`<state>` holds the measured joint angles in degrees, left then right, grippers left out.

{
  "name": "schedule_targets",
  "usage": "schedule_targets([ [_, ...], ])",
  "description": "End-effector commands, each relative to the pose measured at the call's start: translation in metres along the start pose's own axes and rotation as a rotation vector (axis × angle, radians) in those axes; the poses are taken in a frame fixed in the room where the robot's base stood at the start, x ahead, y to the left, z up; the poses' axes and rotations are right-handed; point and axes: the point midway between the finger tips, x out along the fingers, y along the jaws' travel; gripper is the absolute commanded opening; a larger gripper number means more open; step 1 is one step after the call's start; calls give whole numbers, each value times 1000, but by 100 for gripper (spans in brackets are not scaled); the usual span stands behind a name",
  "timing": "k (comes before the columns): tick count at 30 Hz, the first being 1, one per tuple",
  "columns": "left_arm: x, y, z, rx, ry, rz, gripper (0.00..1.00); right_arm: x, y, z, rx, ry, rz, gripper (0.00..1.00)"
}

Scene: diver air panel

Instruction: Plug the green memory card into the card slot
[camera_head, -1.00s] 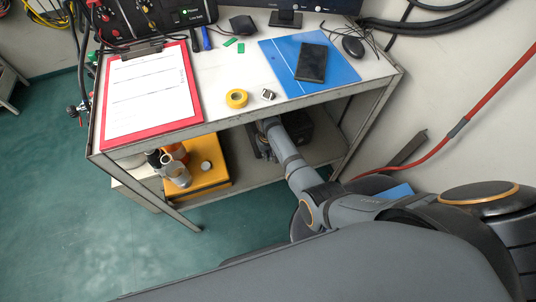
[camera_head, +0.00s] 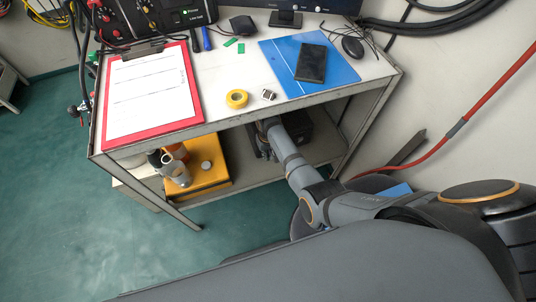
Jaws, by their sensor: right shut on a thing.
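Two small green pieces lie on the tabletop near the back, a slanted one (camera_head: 230,42) and an upright-lying one (camera_head: 240,48); I cannot tell which is the memory card. A dark device (camera_head: 242,25) stands behind them; no card slot can be made out. My right arm reaches up to the table's front edge, and its dark gripper (camera_head: 260,148) shows partly below that edge, in front of the lower shelf. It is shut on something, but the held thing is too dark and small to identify. My left gripper is out of view.
On the table (camera_head: 222,72) are a red clipboard (camera_head: 150,95), yellow tape roll (camera_head: 237,98), small silver piece (camera_head: 268,95), blue mat (camera_head: 340,72) with a black phone-like slab (camera_head: 311,63), and a mouse (camera_head: 353,47). A yellow case (camera_head: 210,178) sits on the lower shelf.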

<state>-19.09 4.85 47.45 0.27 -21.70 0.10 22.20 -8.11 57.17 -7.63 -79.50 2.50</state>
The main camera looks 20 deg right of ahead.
Motion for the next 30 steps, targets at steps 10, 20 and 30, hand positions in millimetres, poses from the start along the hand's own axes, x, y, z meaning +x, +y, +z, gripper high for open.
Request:
schedule_targets([
  [10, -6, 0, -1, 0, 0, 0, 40, 0, 0, 0, 0, 0, 0, 0],
  [20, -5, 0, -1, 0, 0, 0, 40, 0, 0, -1, 0, 1, 0, 0],
  [30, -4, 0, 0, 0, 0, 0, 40, 0, 0, -6, 0, 0, 0, 0],
])
